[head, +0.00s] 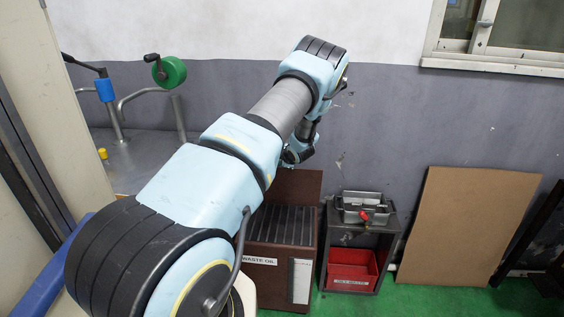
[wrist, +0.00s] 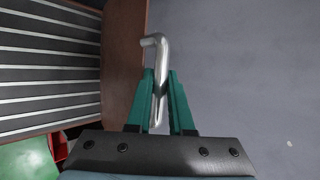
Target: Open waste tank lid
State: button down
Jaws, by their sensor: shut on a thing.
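The brown waste tank (head: 275,259), labelled "WASTE OIL", stands on the floor beyond my arm. Its slatted top (head: 284,226) is exposed, and it shows at the left of the wrist view (wrist: 50,73). The brown lid (head: 297,186) stands raised at the tank's back edge; it also shows in the wrist view (wrist: 123,55). A bent metal handle (wrist: 157,45) is beside the lid. My gripper (wrist: 161,76) is shut on this handle, with its green fingers on either side. In the head view my arm hides the fingers and handle.
A dark stand (head: 390,238) right of the tank holds a metal box (head: 352,207) and a red bin (head: 350,268). A brown board (head: 462,225) leans on the wall. A metal bench (head: 140,160) with a green wheel (head: 175,72) is at left. Green floor (head: 440,300) is clear in front.

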jog(key=c, duration=0.8)
grip_release()
jog(key=b+v, duration=0.2)
jog(key=v, duration=0.8)
jog(key=shift+s+r, duration=0.2)
jog(key=shift+s, duration=0.15)
jog(key=shift+d, duration=0.15)
